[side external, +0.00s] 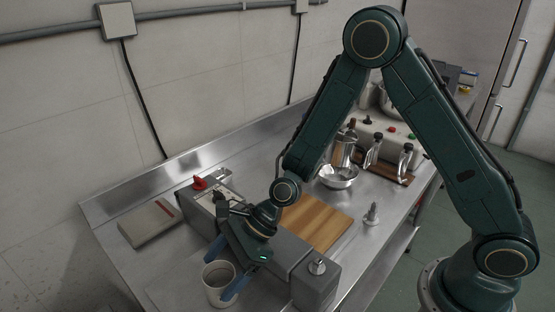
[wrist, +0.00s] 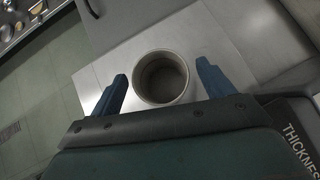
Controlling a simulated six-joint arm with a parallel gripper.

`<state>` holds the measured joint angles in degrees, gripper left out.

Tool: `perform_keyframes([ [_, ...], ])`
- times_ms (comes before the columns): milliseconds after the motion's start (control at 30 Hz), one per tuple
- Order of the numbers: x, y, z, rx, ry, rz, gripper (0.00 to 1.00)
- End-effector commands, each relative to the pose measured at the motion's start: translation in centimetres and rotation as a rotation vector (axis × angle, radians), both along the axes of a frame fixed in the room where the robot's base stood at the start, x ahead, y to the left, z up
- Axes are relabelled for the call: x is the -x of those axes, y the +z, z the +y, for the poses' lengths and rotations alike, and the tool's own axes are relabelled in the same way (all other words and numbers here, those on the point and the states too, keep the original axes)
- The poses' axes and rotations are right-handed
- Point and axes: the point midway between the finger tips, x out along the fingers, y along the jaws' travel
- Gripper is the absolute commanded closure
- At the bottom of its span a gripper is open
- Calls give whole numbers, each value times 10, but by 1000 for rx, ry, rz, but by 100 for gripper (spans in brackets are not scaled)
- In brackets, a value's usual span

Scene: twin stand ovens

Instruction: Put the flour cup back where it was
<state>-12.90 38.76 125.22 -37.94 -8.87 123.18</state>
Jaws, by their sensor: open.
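The flour cup (side external: 217,283) is a pale, round, open-topped cup standing upright on the steel bench at the near left in the side external view. It also shows in the wrist view (wrist: 163,78), where I look down into its dull grey-beige interior. My gripper (side external: 226,268) is open, its blue fingers at the cup. In the wrist view the fingers of my gripper (wrist: 157,84) lie on either side of the cup, with a gap on each side. I cannot tell what the cup contains.
A grey machine (side external: 285,258) with a red knob stands right beside the cup. A wooden board (side external: 317,222), a metal bowl (side external: 339,177) and a small metal shaker (side external: 371,214) are farther right. A flat box (side external: 150,224) lies at left. The bench edge is near the cup.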

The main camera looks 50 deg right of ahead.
Motion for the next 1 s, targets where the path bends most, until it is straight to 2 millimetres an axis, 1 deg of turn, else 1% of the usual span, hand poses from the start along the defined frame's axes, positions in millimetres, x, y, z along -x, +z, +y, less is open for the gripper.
perform_keyframes([
  [33, 1, 6, -6, 0, -4, -1, 20],
  [200, 6, 24, -23, 0, -3, -3, 20],
  [500, 15, 51, -49, 0, -3, -1, 20],
  [700, 19, 60, -57, 0, -1, -1, 20],
  [1000, 19, 62, -59, 0, 0, 0, 20],
])
